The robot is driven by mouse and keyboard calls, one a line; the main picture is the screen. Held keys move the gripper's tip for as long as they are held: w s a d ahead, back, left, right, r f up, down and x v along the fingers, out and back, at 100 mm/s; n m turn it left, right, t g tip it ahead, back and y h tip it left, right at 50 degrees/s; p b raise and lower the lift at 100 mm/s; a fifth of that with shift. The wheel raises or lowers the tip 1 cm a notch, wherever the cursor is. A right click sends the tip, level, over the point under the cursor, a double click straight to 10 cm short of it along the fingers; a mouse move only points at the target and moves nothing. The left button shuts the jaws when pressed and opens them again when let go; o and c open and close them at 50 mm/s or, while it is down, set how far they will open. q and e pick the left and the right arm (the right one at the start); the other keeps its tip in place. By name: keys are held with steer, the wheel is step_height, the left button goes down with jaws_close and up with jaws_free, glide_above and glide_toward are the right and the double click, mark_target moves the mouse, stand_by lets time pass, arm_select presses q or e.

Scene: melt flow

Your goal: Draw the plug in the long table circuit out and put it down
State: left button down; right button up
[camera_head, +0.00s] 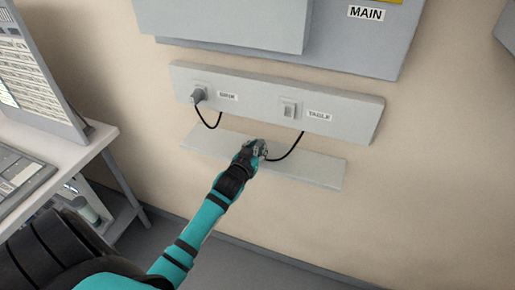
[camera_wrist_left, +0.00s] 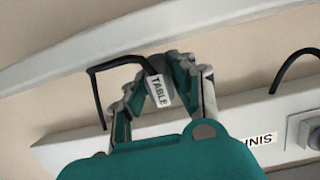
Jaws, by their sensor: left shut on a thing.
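My left gripper (camera_head: 258,149) is shut on a grey plug (camera_wrist_left: 160,90) labelled TABLE, seen between its fingers in the left wrist view. A black cord runs from the plug. In the head view the gripper is over the narrow shelf (camera_head: 315,172) below the socket panel (camera_head: 345,110); I cannot tell whether the plug touches the shelf. The TABLE socket (camera_head: 288,108) on the panel has no plug in it, and the black cord (camera_head: 290,150) hangs from below it to the gripper. My right gripper is out of view.
The sink plug (camera_head: 197,96) sits in its socket on the panel's left, with its own cord (camera_head: 210,122) looping down. A grey cabinet marked MAIN (camera_head: 390,35) is above. A white desk (camera_head: 95,140) stands at the left. The shelf's right part is clear.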

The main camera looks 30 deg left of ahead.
arm_select(q)
steer(key=c, duration=1)
jaws_free()
steer(key=shift+c, duration=0.2)
steer(key=shift+s+d, duration=0.1)
steer(key=shift+s, duration=0.25)
steer(key=v, duration=1.1)
steer(key=shift+s, duration=0.1)
